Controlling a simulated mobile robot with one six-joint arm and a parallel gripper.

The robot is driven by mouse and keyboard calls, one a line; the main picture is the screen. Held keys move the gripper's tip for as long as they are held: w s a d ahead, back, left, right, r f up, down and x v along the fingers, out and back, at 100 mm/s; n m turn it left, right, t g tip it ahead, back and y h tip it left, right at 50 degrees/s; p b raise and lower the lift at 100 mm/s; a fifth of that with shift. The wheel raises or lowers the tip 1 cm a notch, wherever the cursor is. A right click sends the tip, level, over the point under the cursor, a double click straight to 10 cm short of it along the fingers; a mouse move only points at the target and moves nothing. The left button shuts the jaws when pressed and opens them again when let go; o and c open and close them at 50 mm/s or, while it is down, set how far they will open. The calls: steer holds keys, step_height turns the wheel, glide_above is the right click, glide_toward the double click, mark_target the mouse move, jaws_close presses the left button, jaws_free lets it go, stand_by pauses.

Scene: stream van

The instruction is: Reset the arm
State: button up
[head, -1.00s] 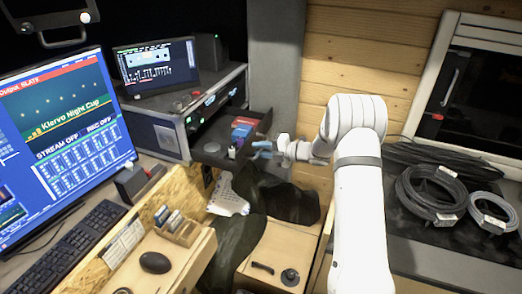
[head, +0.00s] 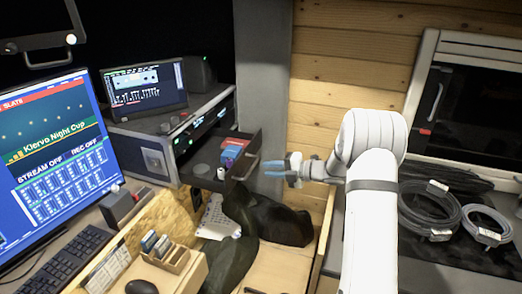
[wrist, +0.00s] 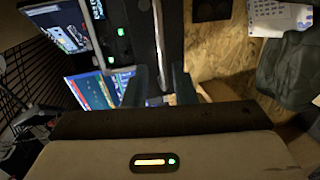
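My arm (head: 370,200) rises at the right of the head view and bends left at its white elbow. My gripper (head: 284,173), with blue-grey fingertips, hangs in the air to the right of the open drawer (head: 247,170). In the head view it looks apart from the drawer handle. In the wrist view the two fingers (wrist: 158,88) stand apart, with nothing seen held between them.
The drawer holds a red and blue box (head: 232,150) and small round items. A rack unit (head: 150,150) carries a small screen (head: 145,85). Dark cloth (head: 275,220) lies below my gripper. Coiled cables (head: 430,212) lie at right. A wood wall stands behind.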

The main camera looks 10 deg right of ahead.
step_height(320, 180, up, 6)
steer(key=w+d+m+t+h, duration=0.1)
steer(key=w+m+t+h, duration=0.1)
steer(key=m+t+h, duration=0.25)
steer(key=s+d+r+m+h, duration=0.7)
steer(key=s+r+m+h, duration=0.25)
steer(key=m, duration=0.45)
steer(key=s+a+f+m+g, duration=0.2)
steer(key=s+m+g, duration=0.1)
steer(key=s, duration=0.7)
steer(key=s+a+f+m+g, duration=0.2)
steer(key=s+m+g, duration=0.1)
steer(key=s, duration=0.8)
steer(key=s+a+f+m+g, duration=0.2)
steer(key=s+m, duration=0.3)
steer(key=s, duration=0.5)
steer(key=shift+s+m+g, duration=0.25)
steer(key=shift+m+g, duration=0.1)
steer(key=shift+g, duration=0.1)
